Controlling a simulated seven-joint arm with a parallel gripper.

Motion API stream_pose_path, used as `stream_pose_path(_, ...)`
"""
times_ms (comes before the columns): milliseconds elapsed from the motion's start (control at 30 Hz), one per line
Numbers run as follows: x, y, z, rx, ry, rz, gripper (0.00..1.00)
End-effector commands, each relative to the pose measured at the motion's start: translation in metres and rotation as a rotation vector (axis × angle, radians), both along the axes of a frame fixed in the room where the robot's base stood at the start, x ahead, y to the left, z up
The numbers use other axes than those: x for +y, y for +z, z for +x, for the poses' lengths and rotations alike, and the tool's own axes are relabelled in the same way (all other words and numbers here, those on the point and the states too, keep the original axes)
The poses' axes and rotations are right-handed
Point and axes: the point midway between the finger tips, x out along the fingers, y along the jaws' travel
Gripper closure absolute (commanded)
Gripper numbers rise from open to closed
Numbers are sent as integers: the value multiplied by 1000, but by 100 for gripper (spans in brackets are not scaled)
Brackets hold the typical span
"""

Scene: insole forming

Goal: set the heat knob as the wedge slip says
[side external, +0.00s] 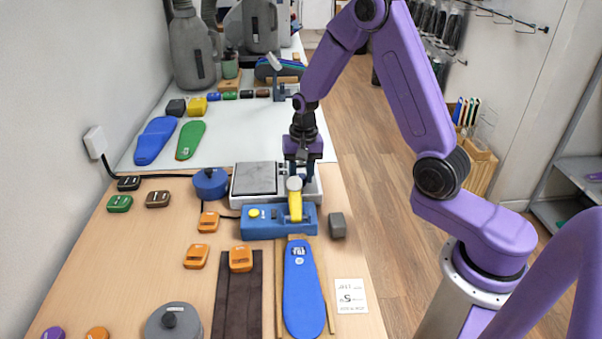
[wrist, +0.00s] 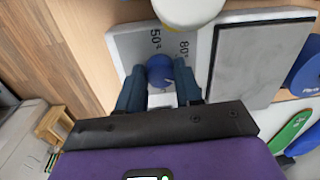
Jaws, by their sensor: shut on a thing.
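The blue heat knob (wrist: 160,71) sits on a pale dial panel beside the hot plate in the wrist view. Printed marks 50° and 80° show next to it, and a small white mark shows on the knob; its exact setting is unclear. My gripper (wrist: 158,88) has its two dark blue fingers closed on either side of the knob. In the side view my gripper (side external: 300,172) reaches down over the right end of the hot plate unit (side external: 236,192) and hides the knob. The white wedge slip (side external: 351,297) lies on the table at front right; its small print is unclear.
A blue press (side external: 260,228) with a yellow lever (side external: 295,206) stands just in front of the hot plate. A blue insole (side external: 302,290), a grey block (side external: 338,225) and several orange wedges lie nearby. A round blue pot (side external: 210,184) stands left of the plate.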

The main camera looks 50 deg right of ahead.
Motion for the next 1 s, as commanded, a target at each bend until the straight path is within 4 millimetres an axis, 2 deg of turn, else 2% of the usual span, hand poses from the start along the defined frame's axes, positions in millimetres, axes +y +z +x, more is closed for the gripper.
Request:
stream_pose_path(333, 0, 1, 1, -4, 0, 0, 96)
stream_pose_path(367, 0, 1, 1, -4, 0, 0, 55)
stream_pose_path(400, 0, 1, 1, -4, 0, 0, 42)
stream_pose_path(433, 0, 1, 1, -4, 0, 0, 40)
stream_pose_path(767, 0, 2, 0, -2, 0, -1, 40)
stream_pose_path(867, 0, 10, 1, -4, 0, 0, 40)
stream_pose_path(1000, -1, 31, 0, -7, 0, -1, 40)
